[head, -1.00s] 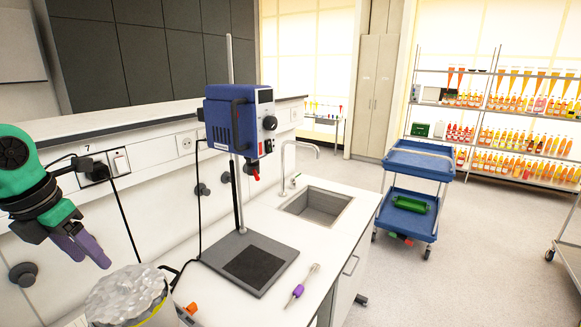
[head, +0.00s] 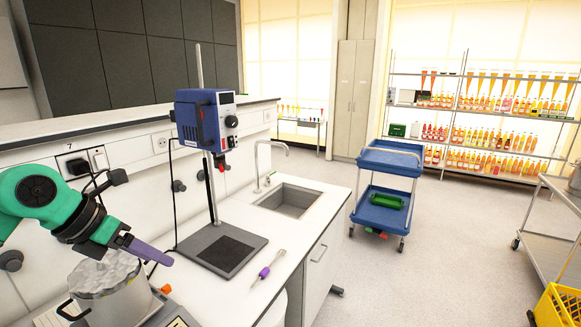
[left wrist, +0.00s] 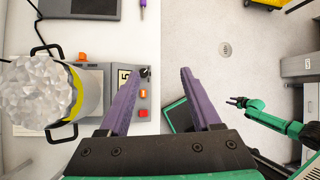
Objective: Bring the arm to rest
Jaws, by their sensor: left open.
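My left arm is green with a dark wrist and purple fingers. In the head view, the left gripper (head: 160,256) is beside and above a steel pot filled with crumpled foil-like material (head: 104,274). In the left wrist view, the left gripper (left wrist: 163,74) is open, with nothing between its fingers. The pot (left wrist: 75,95) lies to the left of the fingers there. My right arm shows small in the left wrist view, with its gripper (left wrist: 237,102) over the floor side; its jaws are too small to judge.
The pot stands on a hotplate with a display (left wrist: 122,78). A blue overhead stirrer (head: 206,120) on its stand and a purple-handled tool (head: 266,268) are on the bench. A sink (head: 290,202) is further right. A blue cart (head: 385,186) and a steel table (head: 556,221) stand on the open floor.

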